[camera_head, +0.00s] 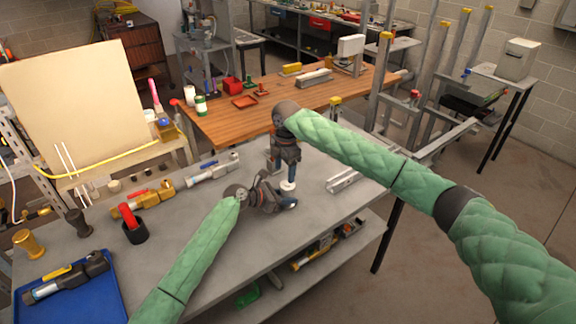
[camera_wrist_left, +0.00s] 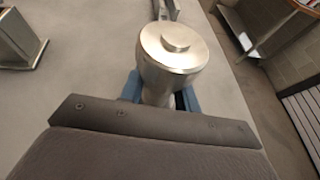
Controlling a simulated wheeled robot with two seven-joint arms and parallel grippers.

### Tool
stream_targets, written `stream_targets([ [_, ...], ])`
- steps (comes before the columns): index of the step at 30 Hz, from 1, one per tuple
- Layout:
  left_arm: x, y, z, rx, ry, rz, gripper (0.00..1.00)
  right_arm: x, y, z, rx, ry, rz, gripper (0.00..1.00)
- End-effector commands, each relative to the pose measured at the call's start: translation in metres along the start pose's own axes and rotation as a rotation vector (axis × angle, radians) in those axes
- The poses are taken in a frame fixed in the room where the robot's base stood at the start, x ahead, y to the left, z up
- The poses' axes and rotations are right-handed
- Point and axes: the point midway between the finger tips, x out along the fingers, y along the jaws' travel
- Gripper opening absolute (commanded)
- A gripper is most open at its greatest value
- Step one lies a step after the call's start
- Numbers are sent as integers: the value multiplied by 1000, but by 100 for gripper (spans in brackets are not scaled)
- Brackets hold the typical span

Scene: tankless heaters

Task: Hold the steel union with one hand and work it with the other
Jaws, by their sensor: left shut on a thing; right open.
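The steel union (camera_wrist_left: 172,55) is a silvery round piece with a raised knob on its top. It stands upright between the blue finger pads of my left gripper (camera_wrist_left: 160,92) in the left wrist view. In the head view my left gripper (camera_head: 284,204) is low over the grey bench, shut on the union. Only a small pale part of the union (camera_head: 288,186) shows there. My right gripper (camera_head: 290,176) points down from above, open, close over the union. Whether its fingers touch the union cannot be told. The union's lower part is hidden.
The grey bench (camera_head: 225,245) carries a blue tray (camera_head: 75,290), a dark cup with a red-handled tool (camera_head: 133,230), brass fittings (camera_head: 157,198) and a steel channel (camera_head: 345,180). A wooden bench (camera_head: 255,122) stands behind. Bare bench lies left of my left gripper.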

Motion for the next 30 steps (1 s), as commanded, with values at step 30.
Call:
stream_targets([
  [30, 0, 0, 1, 0, -1, 0, 0, -9, 2, 7, 1463, -3, 5, 65],
])
